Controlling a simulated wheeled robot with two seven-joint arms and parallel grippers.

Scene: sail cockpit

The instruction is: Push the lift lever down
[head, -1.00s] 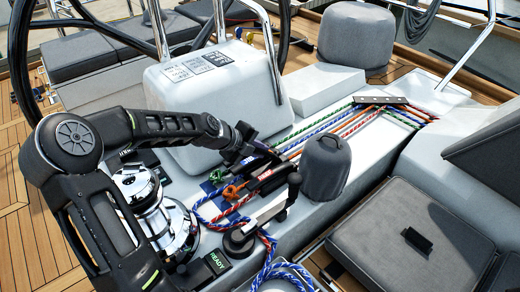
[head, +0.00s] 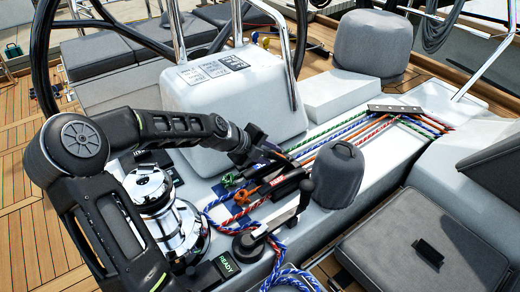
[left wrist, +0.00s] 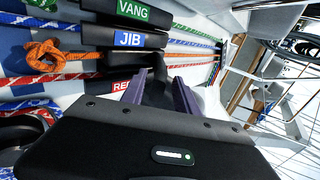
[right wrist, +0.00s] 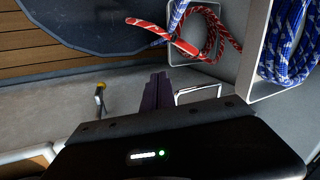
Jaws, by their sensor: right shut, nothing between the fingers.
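My left gripper (head: 256,152) reaches over the row of rope clutches beside the white box. In the left wrist view its purple fingers (left wrist: 158,92) are apart, with a dark upright piece (left wrist: 158,72) between or just behind them. I cannot tell whether they touch it. Clutch handles labelled VANG (left wrist: 132,10), JIB (left wrist: 130,40) and a partly hidden red one (left wrist: 122,84) lie beside the fingers. No label reading LIFT is legible, so I cannot tell for certain which lever it is. My right gripper (right wrist: 157,92) is shut and empty, away from the clutches.
A chrome winch (head: 165,215), a winch handle (head: 285,220) and a dark covered winch (head: 337,175) stand around the clutches. A white box (head: 230,95) stands behind. Coloured ropes run across the deck; a rope bin (right wrist: 285,60) shows in the right wrist view.

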